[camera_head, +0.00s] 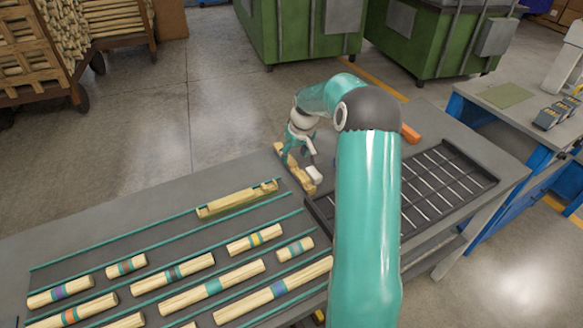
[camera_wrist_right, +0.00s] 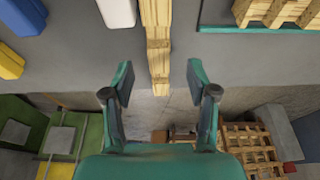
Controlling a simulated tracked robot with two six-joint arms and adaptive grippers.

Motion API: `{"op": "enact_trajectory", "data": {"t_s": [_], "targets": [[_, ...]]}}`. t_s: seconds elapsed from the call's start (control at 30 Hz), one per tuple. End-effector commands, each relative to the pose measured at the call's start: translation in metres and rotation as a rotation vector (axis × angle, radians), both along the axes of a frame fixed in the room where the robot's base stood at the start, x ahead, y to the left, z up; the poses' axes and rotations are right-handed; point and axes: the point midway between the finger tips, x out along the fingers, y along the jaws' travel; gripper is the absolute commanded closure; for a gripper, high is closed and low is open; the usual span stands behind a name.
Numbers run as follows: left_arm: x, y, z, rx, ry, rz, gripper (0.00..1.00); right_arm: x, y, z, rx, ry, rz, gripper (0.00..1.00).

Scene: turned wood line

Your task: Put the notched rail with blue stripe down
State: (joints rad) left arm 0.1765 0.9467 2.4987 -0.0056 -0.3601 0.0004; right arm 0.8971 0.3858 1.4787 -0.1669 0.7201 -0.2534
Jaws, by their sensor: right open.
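A pale wooden notched rail (camera_head: 299,176) lies on the grey table near its far edge; no blue stripe shows on it. My right gripper (camera_head: 297,150) is over the rail's far end, with my arm partly in front. In the wrist view its two fingers (camera_wrist_right: 158,82) stand apart, with a gap on each side of the rail. My left gripper is not in view.
A white block (camera_head: 314,174) sits right beside the rail. A dark divided tray (camera_head: 468,165) is to the right, and an orange item (camera_head: 410,132) lies behind it. Several striped dowels (camera_head: 212,286) lie in lanes at the front left. The table's far left is clear.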

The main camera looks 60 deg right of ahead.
Motion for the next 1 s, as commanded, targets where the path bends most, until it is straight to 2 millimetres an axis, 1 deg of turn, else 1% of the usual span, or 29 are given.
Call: {"op": "enact_trajectory", "data": {"t_s": [0.07, 0.27, 0.3, 0.4, 0.5, 0.67, 0.7, 0.77, 1.0], "targets": [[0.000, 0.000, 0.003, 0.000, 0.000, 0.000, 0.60, 0.000, 0.000, -0.005, 0.002, 0.002, 0.000, 0.42], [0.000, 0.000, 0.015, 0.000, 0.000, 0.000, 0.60, 0.002, -0.002, -0.031, 0.004, 0.004, -0.001, 0.42], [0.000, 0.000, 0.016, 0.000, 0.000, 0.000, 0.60, 0.004, -0.003, -0.038, 0.004, 0.004, 0.000, 0.42], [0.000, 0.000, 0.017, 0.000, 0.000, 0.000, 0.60, 0.007, -0.006, -0.047, 0.002, 0.002, 0.000, 0.42], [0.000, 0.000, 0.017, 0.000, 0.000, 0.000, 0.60, 0.008, -0.006, -0.050, 0.001, 0.001, 0.000, 0.42], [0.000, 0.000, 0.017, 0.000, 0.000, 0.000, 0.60, 0.008, -0.007, -0.051, 0.000, 0.001, 0.000, 0.42], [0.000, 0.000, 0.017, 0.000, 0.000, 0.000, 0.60, 0.008, -0.007, -0.051, 0.001, 0.001, 0.000, 0.45], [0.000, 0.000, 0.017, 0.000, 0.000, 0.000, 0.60, 0.008, -0.007, -0.051, 0.001, 0.001, 0.000, 0.55], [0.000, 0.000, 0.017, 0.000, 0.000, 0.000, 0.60, 0.008, -0.006, -0.051, 0.001, 0.001, 0.000, 0.95]]}}
